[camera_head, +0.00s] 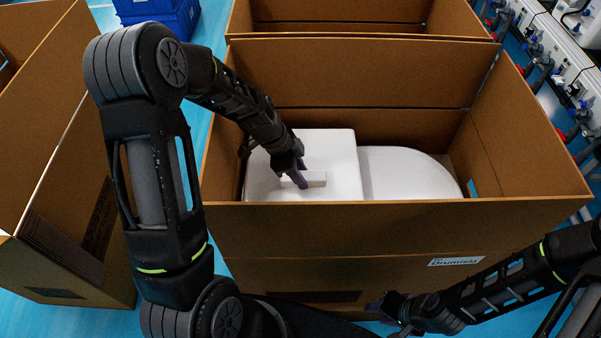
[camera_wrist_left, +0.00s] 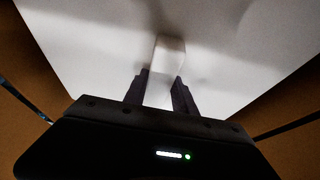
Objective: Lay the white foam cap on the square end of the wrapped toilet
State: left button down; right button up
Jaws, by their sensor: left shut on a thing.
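The white foam cap (camera_head: 335,150) appears as a broad square white piece inside the open cardboard box, at the left end of the white wrapped toilet (camera_head: 410,172). A small white raised bar (camera_head: 317,179) stands on its top. My left gripper (camera_head: 297,178) reaches down into the box and is shut on this bar. In the left wrist view the bar (camera_wrist_left: 168,62) sits between the fingers, above the broad white face. The toilet's rounded end shows at right; its square end is hidden. I cannot tell whether cap and toilet touch. My right gripper (camera_head: 382,307) is outside the box's front.
The cardboard box (camera_head: 350,228) has tall walls and raised flaps around the toilet. Another open box (camera_head: 60,200) stands at left, and one (camera_head: 360,15) behind. A blue crate (camera_head: 160,15) is at the back left. Equipment (camera_head: 560,70) lines the right edge.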

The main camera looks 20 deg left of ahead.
pick_arm(q)
jog(key=shift+f+b, duration=0.35)
jog(key=shift+b, duration=0.2)
jog(key=c, duration=0.9)
grip_release()
jog(key=shift+r, duration=0.1)
notch_tip(320, 180, up, 10)
jog(key=shift+f, duration=0.1)
jog(key=shift+s, duration=0.1)
dwell(0.3)
